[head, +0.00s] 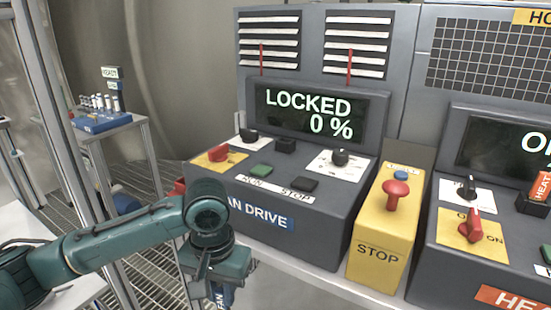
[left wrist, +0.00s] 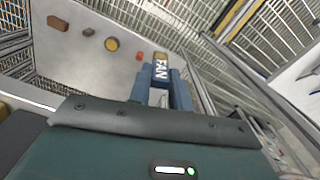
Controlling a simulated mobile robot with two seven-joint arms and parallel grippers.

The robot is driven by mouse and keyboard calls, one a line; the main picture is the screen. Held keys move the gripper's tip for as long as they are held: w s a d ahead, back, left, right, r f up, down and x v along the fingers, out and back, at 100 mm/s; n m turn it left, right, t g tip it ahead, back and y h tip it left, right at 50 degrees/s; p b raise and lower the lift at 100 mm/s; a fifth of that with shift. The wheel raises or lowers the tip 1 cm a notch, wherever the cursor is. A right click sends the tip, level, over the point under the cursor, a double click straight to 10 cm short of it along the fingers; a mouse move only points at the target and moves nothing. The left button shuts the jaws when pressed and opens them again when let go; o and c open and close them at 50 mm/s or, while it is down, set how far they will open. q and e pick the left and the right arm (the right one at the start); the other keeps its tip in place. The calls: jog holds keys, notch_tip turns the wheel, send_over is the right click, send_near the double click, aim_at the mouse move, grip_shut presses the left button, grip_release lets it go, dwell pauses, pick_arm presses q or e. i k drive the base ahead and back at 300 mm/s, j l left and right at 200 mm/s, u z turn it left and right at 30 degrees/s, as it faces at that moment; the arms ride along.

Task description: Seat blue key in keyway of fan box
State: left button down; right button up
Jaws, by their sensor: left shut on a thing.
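The fan box (head: 325,215) is a grey console labelled FAN DRIVE; its screen (head: 318,112) reads LOCKED 0 %. A small black block (head: 285,145) on its top, below the screen, looks like the keyway, and no key stands in it. My left gripper (head: 219,281) is in front of the box's lower left, below its top. It is shut on the blue key (head: 223,297), whose FAN label points down, mostly hidden by the gripper. In the left wrist view the blue key (left wrist: 160,69) shows between the fingers. My right gripper is not in view.
A yellow STOP box (head: 380,240) with a red mushroom button stands right of the fan box. Further right, the heat box (head: 475,240) has an orange HEAT key (head: 541,186) in a black block. A small side table (head: 140,121) with a blue rack stands at left.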

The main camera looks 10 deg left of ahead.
aim_at(286, 150)
jog(key=k+l+z, duration=0.1)
jog(key=k+z, duration=0.15)
jog(key=k, duration=0.35)
jog(key=z, duration=1.45)
jog(key=k+j, duration=0.1)
jog(key=j, duration=0.2)
jog(key=k+j+z, duration=0.1)
jog(key=j, duration=0.25)
jog(key=k+j, duration=0.1)
jog(key=j, duration=0.2)
jog(key=k+j, duration=0.1)
jog(key=j, duration=0.2)
jog(key=z, duration=0.05)
